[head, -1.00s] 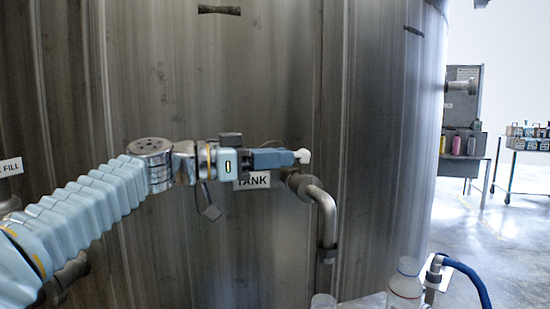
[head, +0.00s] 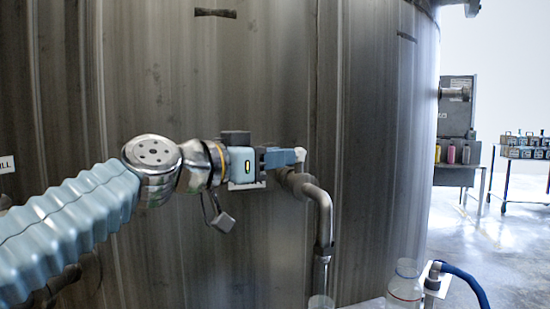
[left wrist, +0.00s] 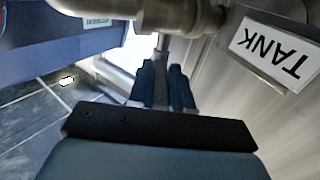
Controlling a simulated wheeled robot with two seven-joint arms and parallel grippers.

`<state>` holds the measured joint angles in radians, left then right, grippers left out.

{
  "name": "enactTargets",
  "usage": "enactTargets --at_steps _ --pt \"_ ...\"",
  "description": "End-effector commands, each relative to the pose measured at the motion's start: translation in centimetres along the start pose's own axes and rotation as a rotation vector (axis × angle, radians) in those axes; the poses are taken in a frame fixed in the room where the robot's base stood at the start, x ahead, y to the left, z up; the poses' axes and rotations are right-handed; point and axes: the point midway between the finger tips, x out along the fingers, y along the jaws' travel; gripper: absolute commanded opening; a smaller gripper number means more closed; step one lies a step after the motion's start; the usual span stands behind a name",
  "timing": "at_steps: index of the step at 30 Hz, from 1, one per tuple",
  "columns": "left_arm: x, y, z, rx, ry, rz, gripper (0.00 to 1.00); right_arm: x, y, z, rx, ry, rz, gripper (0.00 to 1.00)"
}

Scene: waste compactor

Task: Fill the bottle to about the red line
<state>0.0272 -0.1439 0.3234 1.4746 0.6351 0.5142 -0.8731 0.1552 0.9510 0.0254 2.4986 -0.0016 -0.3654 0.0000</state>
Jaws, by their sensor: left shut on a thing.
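My left gripper (head: 290,157) is at the tap of the big tank (head: 260,90). It is shut on the tap handle (head: 300,154), whose white end sticks out past the fingers. In the left wrist view the fingers (left wrist: 165,85) reach toward the pipe; the held part is hidden. The outlet pipe (head: 325,210) bends down from the tank. A pale streak (head: 318,272) shows under its mouth, perhaps liquid. Another clear bottle (head: 405,282) with a red line stands to the right. My right gripper is out of view.
A TANK label (left wrist: 272,50) is on the tank wall near the tap. A shelf with coloured bottles (head: 452,154) and a cart of boxes (head: 525,147) stand far right.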

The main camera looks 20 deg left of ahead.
Motion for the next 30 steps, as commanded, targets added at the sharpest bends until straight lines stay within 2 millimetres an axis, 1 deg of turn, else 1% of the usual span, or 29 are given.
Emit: enactTargets --at_steps 1,2,6,14,17,20,25,30 --pt "0.0 0.0 0.1 0.000 -0.001 0.001 0.00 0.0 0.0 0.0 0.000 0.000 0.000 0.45" --pt "0.0 0.0 0.1 0.000 -0.001 0.002 0.24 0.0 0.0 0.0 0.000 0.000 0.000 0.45" --pt "0.0 0.0 0.0 0.000 -0.001 0.002 0.45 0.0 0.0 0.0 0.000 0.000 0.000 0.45" --pt "0.0 0.0 0.0 0.000 0.000 0.002 0.45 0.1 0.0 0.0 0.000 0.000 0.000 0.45" --pt "-0.6 0.0 0.1 0.001 0.001 0.001 0.45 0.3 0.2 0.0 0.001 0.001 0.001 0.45" --pt "-2.1 0.0 0.2 0.001 0.003 0.000 0.45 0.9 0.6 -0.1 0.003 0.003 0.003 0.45" --pt "-6.2 0.0 0.3 0.003 0.004 -0.002 0.45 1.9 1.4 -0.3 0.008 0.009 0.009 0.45" --pt "-10.2 0.0 0.1 0.002 0.003 0.000 0.45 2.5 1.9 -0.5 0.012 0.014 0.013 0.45"
